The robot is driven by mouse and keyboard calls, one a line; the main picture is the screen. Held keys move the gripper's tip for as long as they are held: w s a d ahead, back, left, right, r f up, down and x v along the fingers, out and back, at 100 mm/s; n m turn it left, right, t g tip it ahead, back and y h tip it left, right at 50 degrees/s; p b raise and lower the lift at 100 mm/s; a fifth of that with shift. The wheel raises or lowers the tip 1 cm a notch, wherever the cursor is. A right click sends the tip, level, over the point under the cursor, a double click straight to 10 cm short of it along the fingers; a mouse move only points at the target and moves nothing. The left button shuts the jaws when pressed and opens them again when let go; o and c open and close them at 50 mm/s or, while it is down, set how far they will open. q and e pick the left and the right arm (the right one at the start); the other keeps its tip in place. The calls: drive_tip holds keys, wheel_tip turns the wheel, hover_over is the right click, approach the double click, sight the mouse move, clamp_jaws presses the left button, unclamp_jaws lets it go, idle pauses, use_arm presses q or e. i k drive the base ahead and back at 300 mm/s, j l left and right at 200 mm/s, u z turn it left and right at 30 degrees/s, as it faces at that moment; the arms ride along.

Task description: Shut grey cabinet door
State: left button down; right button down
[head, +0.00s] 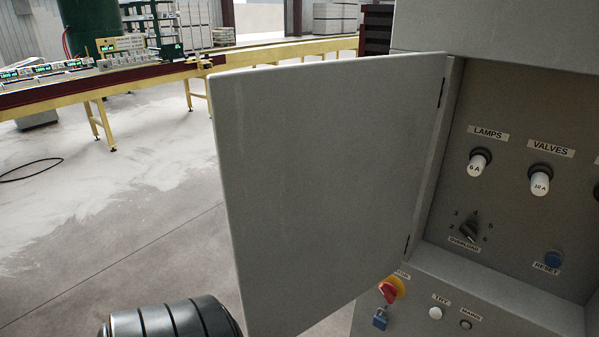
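The grey cabinet door (325,180) stands wide open, swung out to the left on hinges along its right edge. The grey cabinet (490,60) is at the right, its recess showing a panel (510,205) with fuses marked LAMPS and VALVES, an overload knob and a blue RESET button. A black ribbed part of my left arm (165,318) shows at the bottom, left of the door's lower edge. Neither gripper is in view.
A red and yellow rotary switch (391,290) with a blue padlock (380,319) sits on the cabinet front below the recess. A yellow-framed conveyor table (130,78) runs along the back left. The concrete floor (140,200) left of the door is mostly clear, with a black cable.

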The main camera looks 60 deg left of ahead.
sight(321, 163)
drive_tip(key=k+j, duration=0.15)
drive_tip(key=j, duration=0.25)
drive_tip(key=k+j+z, duration=0.15)
drive_tip(key=j, duration=0.2)
drive_tip(key=k+j, duration=0.15)
drive_tip(key=j, duration=0.25)
drive_tip(key=i+j, duration=0.1)
drive_tip(key=j, duration=0.35)
drive_tip(key=i+j+z, duration=0.15)
drive_tip(key=j, duration=0.75)
drive_tip(key=k, duration=0.25)
drive_tip(key=k+j+z, duration=0.2)
drive_tip(key=k+j, duration=0.25)
drive_tip(key=j, duration=0.15)
